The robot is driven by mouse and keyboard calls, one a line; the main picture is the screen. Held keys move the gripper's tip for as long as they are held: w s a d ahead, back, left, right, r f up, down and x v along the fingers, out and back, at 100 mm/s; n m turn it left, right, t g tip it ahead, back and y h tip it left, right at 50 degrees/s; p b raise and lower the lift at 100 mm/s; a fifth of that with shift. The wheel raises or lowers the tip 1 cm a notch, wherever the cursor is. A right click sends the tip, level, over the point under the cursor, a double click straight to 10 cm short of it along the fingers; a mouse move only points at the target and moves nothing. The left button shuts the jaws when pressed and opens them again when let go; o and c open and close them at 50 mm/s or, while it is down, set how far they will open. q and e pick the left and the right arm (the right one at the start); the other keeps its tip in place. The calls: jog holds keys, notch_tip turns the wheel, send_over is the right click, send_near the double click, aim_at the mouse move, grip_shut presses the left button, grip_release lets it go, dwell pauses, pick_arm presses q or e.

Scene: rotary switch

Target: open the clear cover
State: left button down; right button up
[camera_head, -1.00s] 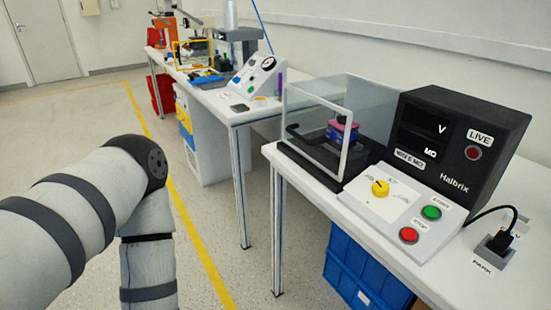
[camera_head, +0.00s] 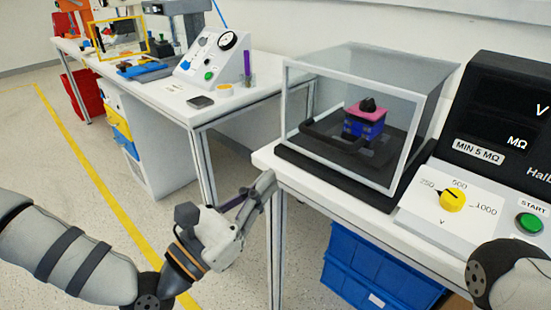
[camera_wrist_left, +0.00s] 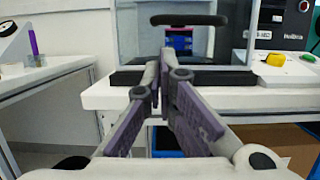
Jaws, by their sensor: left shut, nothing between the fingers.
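The clear cover (camera_head: 395,62), a see-through box with a pale grey frame, sits down over a black base (camera_head: 330,172) on the white table. A black bar handle (camera_head: 338,142) runs across its front; it also shows in the left wrist view (camera_wrist_left: 188,19). A blue and pink block (camera_head: 365,118) with a black top is inside. My left gripper (camera_head: 268,183) is in front of the table's left corner, below the handle and apart from it. Its fingers (camera_wrist_left: 165,62) are shut and empty, pointing towards the cover. My right gripper is out of view.
A white panel with a yellow knob (camera_head: 453,200) and green button (camera_head: 529,223) stands right of the cover, before a black meter (camera_head: 500,110). A second table (camera_head: 165,95) with instruments is on the left. Blue crates (camera_head: 375,265) are under the near table.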

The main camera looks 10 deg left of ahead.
pick_arm(q)
jog(key=x, duration=0.9)
jog(key=shift+w+d, duration=0.1)
jog(key=shift+d, duration=0.25)
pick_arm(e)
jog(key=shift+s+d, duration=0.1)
pick_arm(q)
jog(key=shift+r, duration=0.1)
